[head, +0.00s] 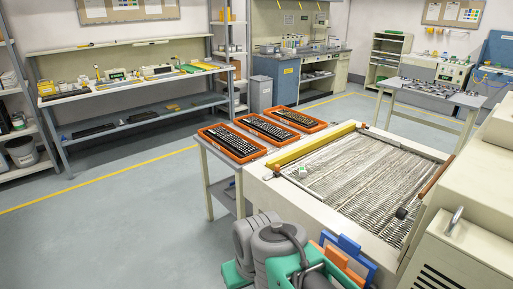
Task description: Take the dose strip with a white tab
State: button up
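I cannot make out a dose strip with a white tab for certain. A small whitish and green item (303,171) lies near the left side of the slatted metal bed (350,180) of the large cream machine. It is too small to tell what it is. I see no gripper fingers in the head view. Grey rounded parts at the bottom centre look like my own arm, and they hide part of the floor and the machine's near side.
Several orange trays with keyboards (233,143) sit on a small table left of the machine. A yellow bar (312,147) crosses the bed's far left side. A workbench (137,87) stands at back left, another table (423,97) at back right. The left floor is clear.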

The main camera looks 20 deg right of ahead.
aim_at(302, 172)
jog(key=i, duration=1.75)
jog(key=z, duration=1.9)
